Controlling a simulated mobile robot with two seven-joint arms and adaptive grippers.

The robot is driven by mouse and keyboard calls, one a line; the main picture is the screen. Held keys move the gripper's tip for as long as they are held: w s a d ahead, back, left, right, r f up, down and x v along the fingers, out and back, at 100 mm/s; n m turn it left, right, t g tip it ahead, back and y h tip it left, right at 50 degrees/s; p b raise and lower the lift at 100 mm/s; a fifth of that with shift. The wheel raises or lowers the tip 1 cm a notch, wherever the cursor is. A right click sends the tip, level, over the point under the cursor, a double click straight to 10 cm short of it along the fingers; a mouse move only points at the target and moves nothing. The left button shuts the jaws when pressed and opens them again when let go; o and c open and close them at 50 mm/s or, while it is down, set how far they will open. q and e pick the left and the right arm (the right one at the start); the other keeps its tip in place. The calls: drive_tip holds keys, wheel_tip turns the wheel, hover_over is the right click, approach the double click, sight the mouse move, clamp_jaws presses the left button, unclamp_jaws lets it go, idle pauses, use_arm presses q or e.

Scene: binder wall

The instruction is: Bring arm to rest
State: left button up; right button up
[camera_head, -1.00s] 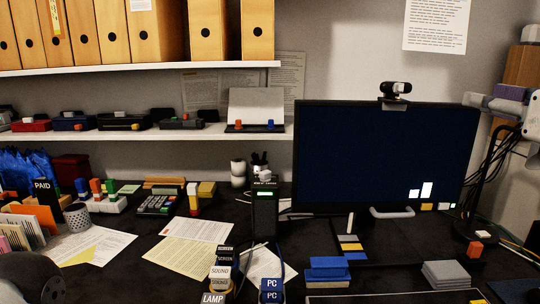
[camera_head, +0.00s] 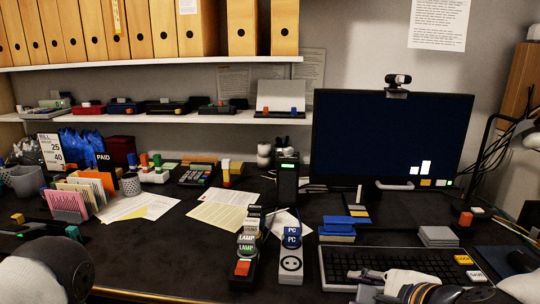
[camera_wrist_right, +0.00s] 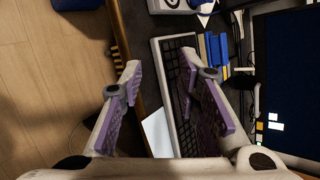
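My right gripper (camera_head: 375,285) shows at the bottom right of the head view, low over the front of the black keyboard (camera_head: 335,262). In the right wrist view its two fingers with purple pads (camera_wrist_right: 162,72) stand wide apart with nothing between them. The keyboard (camera_wrist_right: 172,60) and the desk's front edge lie beyond and below the fingers. A rounded dark and white part of my left arm (camera_head: 45,268) shows at the lower left of the head view.
The monitor (camera_head: 390,135) stands behind the keyboard. Blue boxes (camera_head: 337,228), a grey stack (camera_head: 438,236) and a power strip (camera_head: 291,260) lie nearby. A shelf with binders (camera_head: 165,25) is above.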

drive_tip(key=s+a+f+n+g, duration=0.2)
drive_tip(key=s+f+n+g, duration=0.4)
drive_tip(key=s+f, duration=0.65)
drive_tip(key=s+d+f+n+g+h, duration=0.1)
drive_tip(key=s+d+f+n+g, duration=0.1)
drive_tip(key=s+f+n, duration=0.2)
drive_tip(key=s+d+f+n+g, duration=0.2)
drive_tip(key=s+d+f+n, duration=0.1)
drive_tip(key=s, duration=0.8)
drive_tip(key=s+d+f+n+g+h, duration=0.1)
drive_tip(key=s+d+f+n+g, duration=0.1)
drive_tip(key=s+f+n, duration=0.3)
drive_tip(key=s+n, duration=0.1)
drive_tip(key=s, duration=0.1)
drive_tip(key=shift+s+d+f+n+h, duration=0.3)
drive_tip(key=shift+f+n, duration=0.1)
drive_tip(key=shift+c, duration=0.6)
